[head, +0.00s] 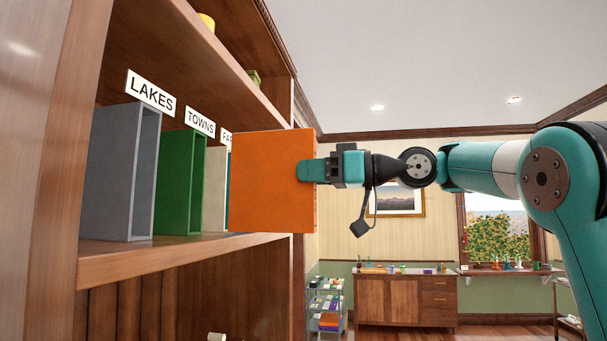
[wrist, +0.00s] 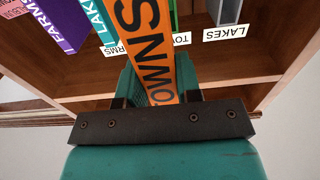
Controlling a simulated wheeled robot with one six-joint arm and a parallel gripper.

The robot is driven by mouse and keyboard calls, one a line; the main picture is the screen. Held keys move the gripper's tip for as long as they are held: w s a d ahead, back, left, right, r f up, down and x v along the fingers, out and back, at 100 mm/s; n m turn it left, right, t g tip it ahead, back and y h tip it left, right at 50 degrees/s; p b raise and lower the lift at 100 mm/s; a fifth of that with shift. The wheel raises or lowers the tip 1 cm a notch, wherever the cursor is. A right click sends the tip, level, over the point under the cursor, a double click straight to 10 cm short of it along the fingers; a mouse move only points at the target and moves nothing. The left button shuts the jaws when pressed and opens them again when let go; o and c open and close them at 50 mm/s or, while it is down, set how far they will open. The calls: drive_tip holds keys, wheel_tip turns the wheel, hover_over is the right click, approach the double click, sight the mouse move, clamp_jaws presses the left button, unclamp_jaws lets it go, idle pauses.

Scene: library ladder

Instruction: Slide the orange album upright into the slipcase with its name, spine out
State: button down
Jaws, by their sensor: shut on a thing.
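My gripper (head: 310,170) is shut on the orange album (head: 272,182) at its spine edge. The album is upright, in front of the shelf, with its broad face to the head camera. In the wrist view its spine (wrist: 146,45) faces my gripper and shows the letters OWNS; my gripper hides the rest. The green slipcase (head: 177,185) stands on the shelf under the TOWNS label (head: 200,122), left of the album and apart from it in the head view. The slipcase's open side faces the room. The album hides part of the shelf behind it.
A grey slipcase (head: 110,170) stands left of the green one under the LAKES label (head: 151,92). A cream slipcase (head: 215,185) is partly hidden by the album. The wrist view shows a teal LAKES spine (wrist: 93,14) and a purple FARMS spine (wrist: 52,22). An upper shelf board (head: 200,45) runs above.

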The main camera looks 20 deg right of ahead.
sight(278, 173)
drive_tip(key=shift+a, duration=0.45)
drive_tip(key=shift+x, duration=2.7)
